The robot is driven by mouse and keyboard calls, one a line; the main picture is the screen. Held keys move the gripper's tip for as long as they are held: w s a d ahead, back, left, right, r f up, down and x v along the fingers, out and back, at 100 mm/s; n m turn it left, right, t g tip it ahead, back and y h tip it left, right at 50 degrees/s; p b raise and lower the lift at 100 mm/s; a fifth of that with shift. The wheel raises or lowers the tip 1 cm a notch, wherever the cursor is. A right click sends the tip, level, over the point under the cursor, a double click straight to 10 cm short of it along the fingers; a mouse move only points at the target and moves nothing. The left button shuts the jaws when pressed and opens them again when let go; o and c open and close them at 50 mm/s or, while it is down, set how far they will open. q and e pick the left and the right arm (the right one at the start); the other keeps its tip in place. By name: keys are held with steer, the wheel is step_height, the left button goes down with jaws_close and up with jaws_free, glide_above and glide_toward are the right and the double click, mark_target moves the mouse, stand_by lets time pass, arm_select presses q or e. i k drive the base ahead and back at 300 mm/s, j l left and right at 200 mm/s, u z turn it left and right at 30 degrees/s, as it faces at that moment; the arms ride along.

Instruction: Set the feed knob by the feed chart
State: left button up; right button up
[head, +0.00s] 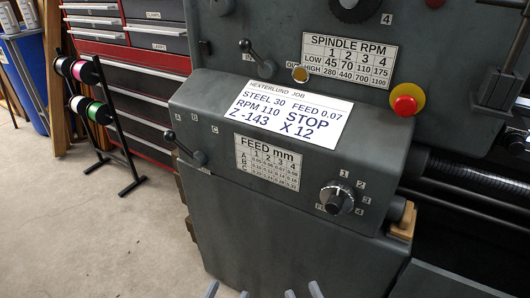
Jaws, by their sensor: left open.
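The job card (290,112) above reads FEED 0.07 and RPM 110.
A ball-ended lever (186,148) near A, B, C marks sits left of the chart. A second lever (256,61), the spindle chart (347,60) and a red stop button (407,99) are above. A spool rack (115,135) stands on the floor at left.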

mark_target(337, 197)
steer(key=j+z, duration=0.15)
steer(key=z, duration=0.3)
steer(key=j+z, duration=0.15)
steer(key=z, duration=0.35)
steer(key=j+z, duration=0.25)
steer(key=j, duration=0.2)
steer(key=k+j+z, duration=0.2)
steer(key=j, duration=0.25)
steer(key=j+z, duration=0.25)
steer(key=j, duration=0.25)
steer(key=k+j, duration=0.15)
steer(key=j, duration=0.15)
steer(key=k+j, duration=0.1)
steer(key=j, duration=0.2)
steer(key=k+j, duration=0.15)
steer(key=j, duration=0.1)
